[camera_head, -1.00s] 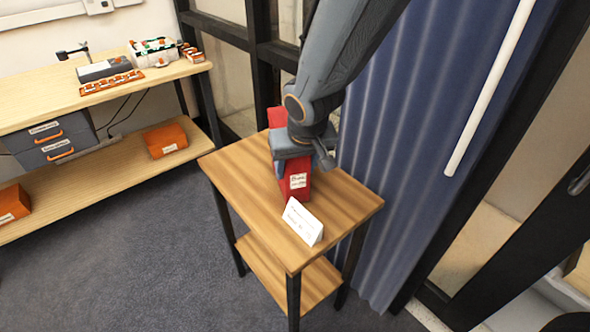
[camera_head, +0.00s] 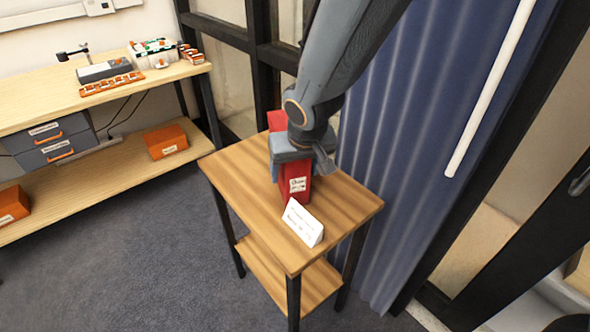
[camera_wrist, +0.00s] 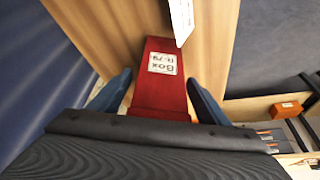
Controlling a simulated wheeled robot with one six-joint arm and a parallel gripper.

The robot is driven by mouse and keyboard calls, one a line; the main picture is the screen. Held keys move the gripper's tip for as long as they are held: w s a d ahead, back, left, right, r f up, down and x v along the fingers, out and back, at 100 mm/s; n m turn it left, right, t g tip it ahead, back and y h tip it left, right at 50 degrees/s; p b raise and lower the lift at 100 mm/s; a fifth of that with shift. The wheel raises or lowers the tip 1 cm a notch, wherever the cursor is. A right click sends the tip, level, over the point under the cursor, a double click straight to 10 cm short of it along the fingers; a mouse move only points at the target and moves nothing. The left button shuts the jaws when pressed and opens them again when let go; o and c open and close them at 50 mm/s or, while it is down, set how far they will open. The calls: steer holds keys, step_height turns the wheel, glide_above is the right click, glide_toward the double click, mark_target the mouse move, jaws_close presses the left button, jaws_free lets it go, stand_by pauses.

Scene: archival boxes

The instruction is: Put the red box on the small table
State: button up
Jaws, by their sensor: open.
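The red box (camera_head: 296,189) stands on the small wooden table (camera_head: 335,205), with a white label on its near face. It also shows in the wrist view (camera_wrist: 161,85), where the label reads "Box" and it lies between two blue fingers. My gripper (camera_wrist: 157,92) is open around the box, with a gap visible between each finger and the box's sides. In the head view my gripper (camera_head: 290,165) is over the box and hides its middle part.
A white folded card (camera_head: 303,223) stands on the table in front of the box. A blue curtain (camera_head: 420,130) hangs close on the right. A wooden workbench (camera_head: 165,75) at left holds orange boxes and grey drawers. Carpeted floor is clear between bench and table.

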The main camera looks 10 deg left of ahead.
steer(key=v, duration=1.2)
steer(key=shift+p, duration=0.3)
steer(key=s+d+f+m+g, duration=0.1)
steer(key=s+d+f, duration=0.1)
steer(key=d, duration=0.7)
steer(key=s+d+f+m+g+h, duration=0.1)
steer(key=s+d+f+m, duration=0.1)
steer(key=d, duration=0.7)
steer(key=s+d+f+m+g+h, duration=0.1)
steer(key=s+d+f+m, duration=0.1)
steer(key=d, duration=0.7)
steer(key=s+f, duration=0.1)
steer(key=s, duration=0.1)
steer(key=shift+s+d+f+g, duration=0.25)
steer(key=shift+s+d+g, duration=0.05)
steer(key=shift+g, duration=0.1)
